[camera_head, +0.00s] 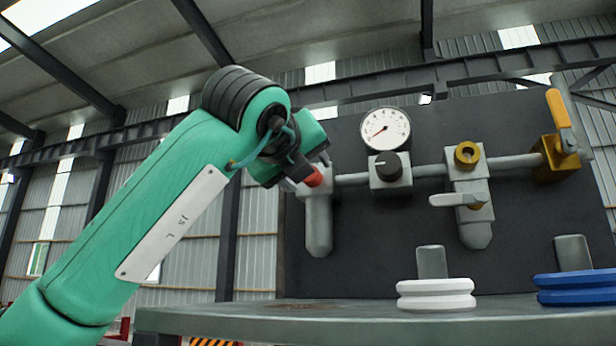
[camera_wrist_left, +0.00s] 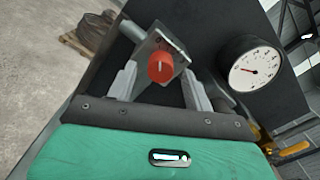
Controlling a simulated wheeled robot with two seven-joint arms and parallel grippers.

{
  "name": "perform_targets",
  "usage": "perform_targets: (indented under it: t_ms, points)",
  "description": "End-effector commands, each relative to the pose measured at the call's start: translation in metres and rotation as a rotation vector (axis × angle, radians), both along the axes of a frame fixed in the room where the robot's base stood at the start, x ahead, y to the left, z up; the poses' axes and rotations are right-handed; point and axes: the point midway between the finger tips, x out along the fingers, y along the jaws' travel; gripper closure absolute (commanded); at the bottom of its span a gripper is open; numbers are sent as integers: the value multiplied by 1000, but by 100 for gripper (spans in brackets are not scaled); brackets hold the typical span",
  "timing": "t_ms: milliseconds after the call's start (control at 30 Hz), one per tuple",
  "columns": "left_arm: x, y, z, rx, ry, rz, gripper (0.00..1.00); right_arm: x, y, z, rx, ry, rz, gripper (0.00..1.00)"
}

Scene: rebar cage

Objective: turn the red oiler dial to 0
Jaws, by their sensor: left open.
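The red oiler dial (camera_head: 314,179) sits on top of the grey oiler body (camera_head: 319,222) at the left end of the pipe line, partly hidden by my left gripper in the head view. In the left wrist view the red dial (camera_wrist_left: 161,67) shows as a round knob with a pale mark, on a grey block. My left gripper (camera_head: 300,180) is at the dial. In the wrist view its two grey fingers (camera_wrist_left: 158,85) are apart, one on each side of the dial, with gaps visible. My right gripper is not in view.
Right of the dial are a pressure gauge (camera_head: 385,128), a black knob (camera_head: 388,166), a brass ring fitting (camera_head: 467,155) and a yellow valve handle (camera_head: 559,108). A dark panel (camera_head: 350,262) stands behind. White discs (camera_head: 436,294) and blue discs (camera_head: 577,288) lie on the bench (camera_head: 330,320).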

Motion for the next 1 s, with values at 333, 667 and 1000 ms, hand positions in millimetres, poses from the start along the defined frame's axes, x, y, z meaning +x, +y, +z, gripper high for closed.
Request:
perform_targets:
  t_ms: [333, 667, 1000]
  points:
    - [-76, 24, -3, 0, -4, -1, 48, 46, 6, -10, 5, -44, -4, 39]
    - [-113, 36, -1, 0, 0, 0, 48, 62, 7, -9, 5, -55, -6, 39]
    - [-114, 37, 0, 0, 1, -1, 48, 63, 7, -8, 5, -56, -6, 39]
